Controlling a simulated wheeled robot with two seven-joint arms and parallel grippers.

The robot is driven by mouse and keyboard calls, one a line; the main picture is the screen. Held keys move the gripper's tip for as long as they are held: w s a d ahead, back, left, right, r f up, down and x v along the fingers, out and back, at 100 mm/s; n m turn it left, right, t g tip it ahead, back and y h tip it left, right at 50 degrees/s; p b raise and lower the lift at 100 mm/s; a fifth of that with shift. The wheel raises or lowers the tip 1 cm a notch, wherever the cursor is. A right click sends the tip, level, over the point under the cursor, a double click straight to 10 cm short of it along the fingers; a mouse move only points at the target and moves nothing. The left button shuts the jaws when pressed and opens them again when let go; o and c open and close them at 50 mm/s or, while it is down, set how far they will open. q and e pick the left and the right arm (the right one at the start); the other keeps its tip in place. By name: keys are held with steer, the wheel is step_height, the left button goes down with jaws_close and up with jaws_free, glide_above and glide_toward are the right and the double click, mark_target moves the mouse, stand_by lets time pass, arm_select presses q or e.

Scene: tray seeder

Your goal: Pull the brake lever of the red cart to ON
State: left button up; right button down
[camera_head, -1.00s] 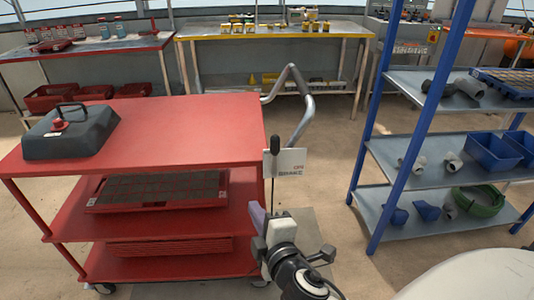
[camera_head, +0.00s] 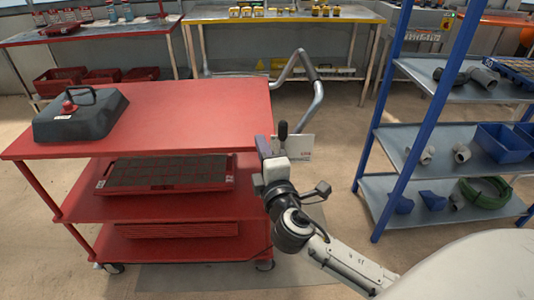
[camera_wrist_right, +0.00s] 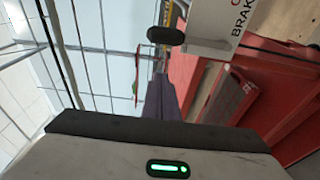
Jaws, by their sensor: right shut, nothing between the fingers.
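The red cart (camera_head: 185,110) stands at the left. At its right edge is a white plate (camera_head: 303,147) lettered "BRAKE", also at the top of the right wrist view (camera_wrist_right: 208,20). The brake lever's black grip (camera_head: 283,130) stands upright at the plate's left side; its lower part is hidden behind my right gripper. In the wrist view the grip (camera_wrist_right: 165,35) lies beyond the fingertips. My right gripper (camera_head: 264,146) is shut and empty, just left of the lever; I cannot tell whether it touches. My left gripper is not in view.
The grey push handle (camera_head: 318,95) rises behind the lever. A blue shelf rack (camera_head: 412,140) stands at the right, with bare floor between.

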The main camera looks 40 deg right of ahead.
mark_target(274, 138)
steer(key=shift+w+d+p, duration=0.2)
steer(key=shift+w+d, duration=0.05)
steer(key=shift+d, duration=0.9)
steer(key=shift+w+d+p, duration=0.15)
steer(key=shift+w+d, duration=0.1)
steer(key=shift+d, duration=0.85)
